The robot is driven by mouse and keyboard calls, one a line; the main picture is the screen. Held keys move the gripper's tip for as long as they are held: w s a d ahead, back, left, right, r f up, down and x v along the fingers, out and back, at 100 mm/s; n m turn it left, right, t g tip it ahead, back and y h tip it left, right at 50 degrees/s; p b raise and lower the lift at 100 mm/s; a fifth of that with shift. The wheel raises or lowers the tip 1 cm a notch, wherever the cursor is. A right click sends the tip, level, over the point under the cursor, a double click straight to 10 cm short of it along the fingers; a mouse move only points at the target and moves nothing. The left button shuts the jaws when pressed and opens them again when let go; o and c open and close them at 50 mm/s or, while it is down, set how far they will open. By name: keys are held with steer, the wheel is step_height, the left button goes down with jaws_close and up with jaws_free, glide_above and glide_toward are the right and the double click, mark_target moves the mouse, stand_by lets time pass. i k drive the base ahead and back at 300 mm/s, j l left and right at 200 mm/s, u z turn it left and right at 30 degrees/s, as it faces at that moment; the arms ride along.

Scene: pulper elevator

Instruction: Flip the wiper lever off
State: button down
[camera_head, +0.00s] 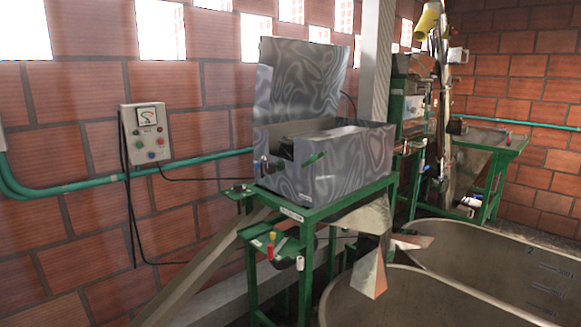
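No part in view is clearly marked as the wiper lever. A grey swirl-patterned machine (345,160) with a raised back panel stands on a green metal frame (345,203). A small green handle (315,158) sits on its front face, and a dark round knob (266,167) is at its front left corner. My gripper is not in view.
A grey control box (147,133) with a gauge and buttons hangs on the brick wall at left. Metal chutes (370,272) hang over large open basins (400,300) at lower right. A sloped beam (205,270) runs to the floor. Another green-framed machine (410,105) stands behind.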

mark_target(257, 165)
steer(key=i+j+z, duration=0.15)
steer(key=i+j, duration=0.4)
steer(key=i, duration=0.35)
steer(key=i+j+z, duration=0.1)
steer(key=i+j, duration=0.55)
steer(key=i, duration=0.25)
steer(key=i+j+z, duration=0.15)
steer(key=i+j, duration=0.6)
steer(key=i, duration=0.1)
